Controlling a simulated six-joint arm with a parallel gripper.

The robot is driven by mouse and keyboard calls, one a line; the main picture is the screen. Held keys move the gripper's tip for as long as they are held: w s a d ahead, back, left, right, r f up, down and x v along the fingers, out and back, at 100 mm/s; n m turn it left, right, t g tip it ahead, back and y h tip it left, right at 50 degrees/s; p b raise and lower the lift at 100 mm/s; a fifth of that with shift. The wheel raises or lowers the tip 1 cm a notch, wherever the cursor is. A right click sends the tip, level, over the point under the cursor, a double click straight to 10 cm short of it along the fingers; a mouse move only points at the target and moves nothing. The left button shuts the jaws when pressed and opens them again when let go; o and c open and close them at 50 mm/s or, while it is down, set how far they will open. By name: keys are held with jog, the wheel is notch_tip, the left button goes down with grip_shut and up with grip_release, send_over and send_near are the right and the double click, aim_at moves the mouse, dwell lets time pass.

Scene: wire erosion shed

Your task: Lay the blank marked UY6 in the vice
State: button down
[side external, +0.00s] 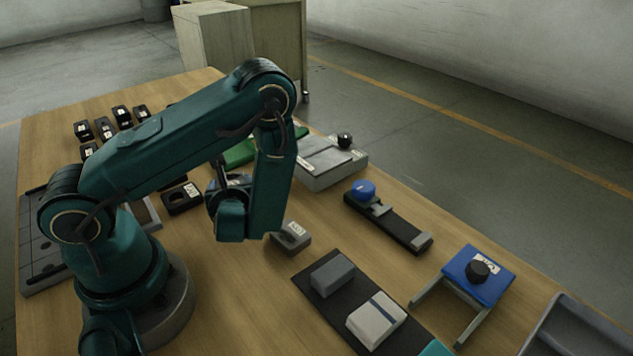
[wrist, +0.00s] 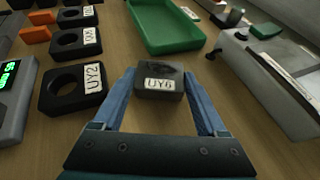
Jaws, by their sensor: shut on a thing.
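The blank marked UY6 (wrist: 160,84) is a small dark grey block with a white label facing the wrist camera. My gripper (wrist: 158,78) is shut on it, with a blue finger against each side. I cannot tell how high above the table it is. In the side view my own arm mostly hides the fingers and the held blank. A black rail (side external: 400,227) with a blue round knob (side external: 363,189) and grey jaw-like blocks, right of my arm in the side view, looks like the vice; nothing visible lies between its blocks.
Black holed blocks, one marked UY2 (wrist: 74,88), line the left of the wrist view. A green tray (wrist: 167,47) lies ahead and a grey box (side external: 325,165) stands right of it. A labelled grey block (side external: 290,237) and a blue stand (side external: 478,272) are nearer the side camera.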

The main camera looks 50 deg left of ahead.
jog(key=shift+r, duration=0.1)
jog(key=shift+r, duration=4.7)
jog(key=w+d+r+m+t+h, duration=0.3)
jog(key=d+r+m, duration=0.15)
jog(key=d, duration=0.35)
jog(key=w+d+r+m+t+h, duration=0.2)
jog(key=d+r+m+t+h, duration=0.15)
jog(key=d+r, duration=0.3)
notch_tip(320, 180, up, 6)
jog(key=w+m+t+h, duration=0.1)
jog(key=m+h, duration=0.1)
jog(key=shift+w+d, duration=0.3)
jog(key=shift+d, duration=0.1)
jog(key=shift+t, duration=0.25)
